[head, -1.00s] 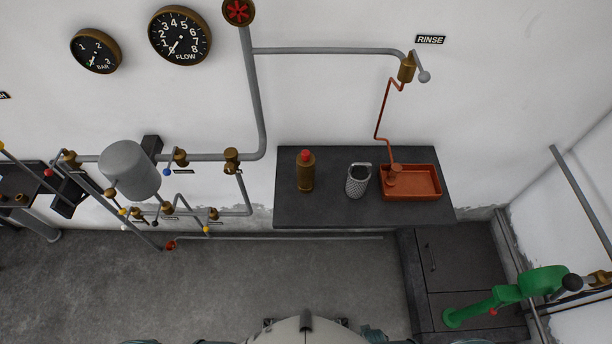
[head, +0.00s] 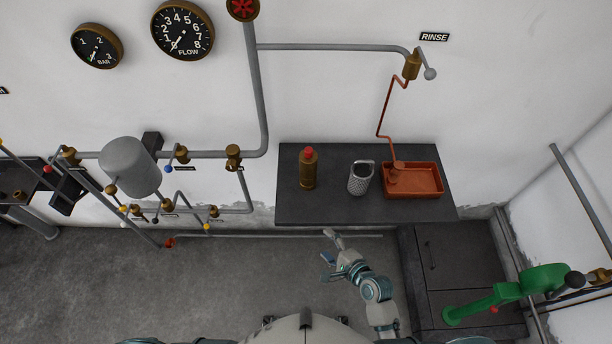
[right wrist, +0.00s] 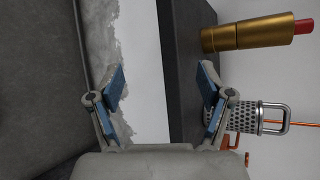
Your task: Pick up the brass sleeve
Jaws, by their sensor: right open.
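The brass sleeve (head: 308,172) is an upright brass-coloured cylinder with a red top. It stands on the left part of the dark counter (head: 290,210). In the right wrist view the brass sleeve (right wrist: 245,36) lies sideways across the upper right, beyond the jaws. My right gripper (head: 328,254) is open and empty, in front of the counter's front edge and apart from the sleeve. Its two blue-padded fingers spread wide in the right wrist view (right wrist: 161,82). My left gripper is not in view.
A perforated metal cup (head: 360,178) with a handle stands right of the sleeve. A red-orange tray (head: 425,190) sits farther right, under a thin copper pipe (head: 383,110). A grey pipe (head: 320,237) runs below the counter. The counter's left end is bare.

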